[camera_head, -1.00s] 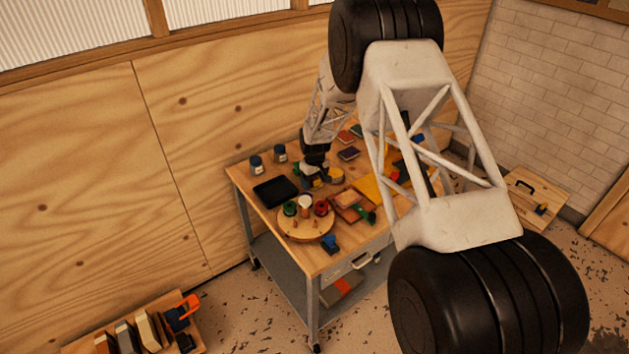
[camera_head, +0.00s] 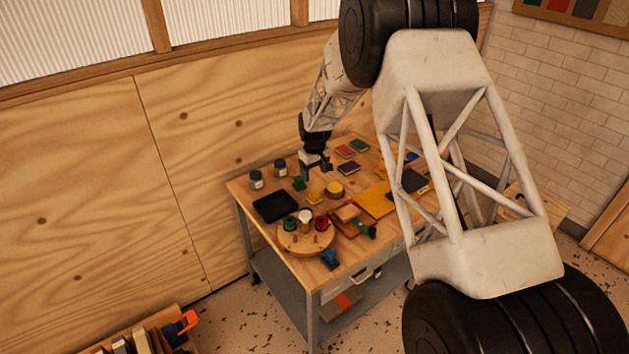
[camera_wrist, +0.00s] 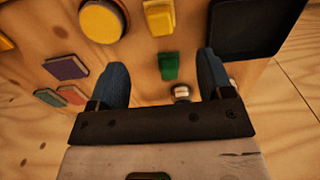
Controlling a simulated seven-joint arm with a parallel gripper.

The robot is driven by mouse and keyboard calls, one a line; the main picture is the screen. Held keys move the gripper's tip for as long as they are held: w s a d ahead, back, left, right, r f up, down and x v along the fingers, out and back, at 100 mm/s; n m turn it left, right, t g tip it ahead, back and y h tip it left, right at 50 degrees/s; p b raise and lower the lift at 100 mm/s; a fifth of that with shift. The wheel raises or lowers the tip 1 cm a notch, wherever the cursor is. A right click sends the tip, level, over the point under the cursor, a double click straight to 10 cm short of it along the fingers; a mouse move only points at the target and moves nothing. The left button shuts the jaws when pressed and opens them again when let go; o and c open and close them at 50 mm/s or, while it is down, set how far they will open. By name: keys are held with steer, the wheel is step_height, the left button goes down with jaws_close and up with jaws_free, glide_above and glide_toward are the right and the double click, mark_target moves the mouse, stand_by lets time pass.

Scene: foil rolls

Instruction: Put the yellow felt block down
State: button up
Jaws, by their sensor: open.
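The yellow felt block (camera_head: 315,196) sits on the table, between the black tray and a round yellow-topped tin (camera_head: 335,190). In the wrist view the yellow felt block (camera_wrist: 160,17) is near the top edge, beyond my fingertips, with the round tin (camera_wrist: 102,19) to its left. My gripper (camera_head: 316,170) is raised above the table, behind the block and apart from it. In the wrist view my gripper (camera_wrist: 163,66) has its two blue fingers wide apart, with nothing held between them.
A green block (camera_head: 299,184) stands near the yellow one. The black tray (camera_head: 275,206) is to the left. A round wooden stand (camera_head: 305,238) with spools is in front. Two dark jars (camera_head: 257,180) stand at the back left. Coloured pads (camera_head: 345,152) lie at the back.

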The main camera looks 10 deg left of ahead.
steer(key=shift+r, duration=0.7)
stand_by(0.4)
steer(key=s+d+r+m+t, duration=0.1)
steer(key=s+d+r+m, duration=0.1)
steer(key=s+d+r, duration=1)
steer(key=s+d+r+m, duration=0.3)
steer(key=s+d+r, duration=0.75)
steer(key=r, duration=0.35)
steer(key=s+d+m, duration=0.1)
steer(key=s+d, duration=0.2)
steer(key=s, duration=0.8)
steer(key=s+d+r+m+t, duration=0.1)
steer(key=s+d, duration=0.3)
steer(key=s, duration=0.7)
steer(key=s+d+r+m, duration=0.1)
steer(key=s+d, duration=0.3)
steer(key=s, duration=0.7)
steer(key=shift+m+t, duration=0.3)
steer(key=shift+m, duration=0.3)
steer(key=shift+w+r, duration=0.1)
steer(key=shift+c, duration=0.7)
